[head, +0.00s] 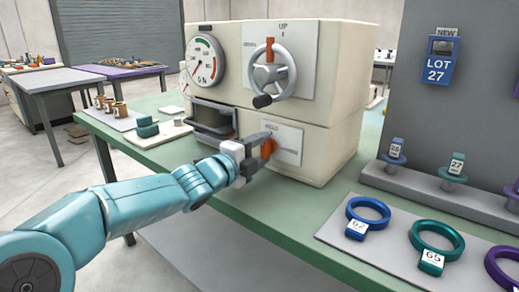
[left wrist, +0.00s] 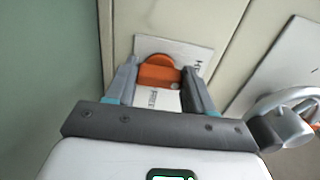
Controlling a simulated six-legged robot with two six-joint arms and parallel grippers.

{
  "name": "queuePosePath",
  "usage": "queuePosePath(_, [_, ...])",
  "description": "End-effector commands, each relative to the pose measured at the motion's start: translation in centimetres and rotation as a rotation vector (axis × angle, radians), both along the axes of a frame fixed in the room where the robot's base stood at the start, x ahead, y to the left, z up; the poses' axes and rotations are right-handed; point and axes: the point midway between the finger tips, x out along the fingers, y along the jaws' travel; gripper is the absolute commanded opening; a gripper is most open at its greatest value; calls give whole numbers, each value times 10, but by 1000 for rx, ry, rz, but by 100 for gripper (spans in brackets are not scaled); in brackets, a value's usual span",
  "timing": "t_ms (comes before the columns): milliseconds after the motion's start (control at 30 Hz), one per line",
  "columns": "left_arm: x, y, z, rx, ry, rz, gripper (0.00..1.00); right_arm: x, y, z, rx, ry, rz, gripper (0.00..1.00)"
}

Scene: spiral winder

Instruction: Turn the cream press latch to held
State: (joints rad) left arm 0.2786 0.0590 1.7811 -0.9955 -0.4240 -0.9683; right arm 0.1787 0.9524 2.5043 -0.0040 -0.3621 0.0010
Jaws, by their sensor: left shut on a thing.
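The cream press (head: 335,135) stands on the green bench. Its latch is an orange handle (head: 268,148) on a white plate (head: 291,155) low on the front, with the word HELD at the plate's top. My left gripper (head: 262,148) reaches in from the left and is shut on the latch handle. In the left wrist view the orange latch (left wrist: 158,70) sits between the two fingers of the left gripper (left wrist: 160,82), which hide part of its sides. The handle looks roughly upright in the head view, though its exact angle is partly hidden. My right gripper is not in view.
A spoked handwheel (head: 271,72) with a dark knob juts out above the latch, and a round gauge (head: 205,60) is at its left. Coloured rings (head: 368,212) lie on a grey tray at the right.

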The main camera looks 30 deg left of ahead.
Motion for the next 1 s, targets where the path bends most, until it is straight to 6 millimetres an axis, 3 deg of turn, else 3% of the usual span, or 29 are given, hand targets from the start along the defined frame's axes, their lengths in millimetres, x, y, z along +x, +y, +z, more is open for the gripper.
queuePosePath(367, [0, 0, 0, -11, 1, 1, 23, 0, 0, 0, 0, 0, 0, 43])
queuePosePath(400, [0, 0, 0, -11, 1, 1, 60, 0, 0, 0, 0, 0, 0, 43])
queuePosePath(467, [0, 0, 0, -10, 1, 1, 79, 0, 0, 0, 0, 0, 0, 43])
queuePosePath(800, [-3, 1, 0, -7, 1, 1, 79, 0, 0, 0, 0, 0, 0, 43])
queuePosePath(1000, [-35, 4, 2, -6, 0, 4, 79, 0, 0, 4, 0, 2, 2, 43])
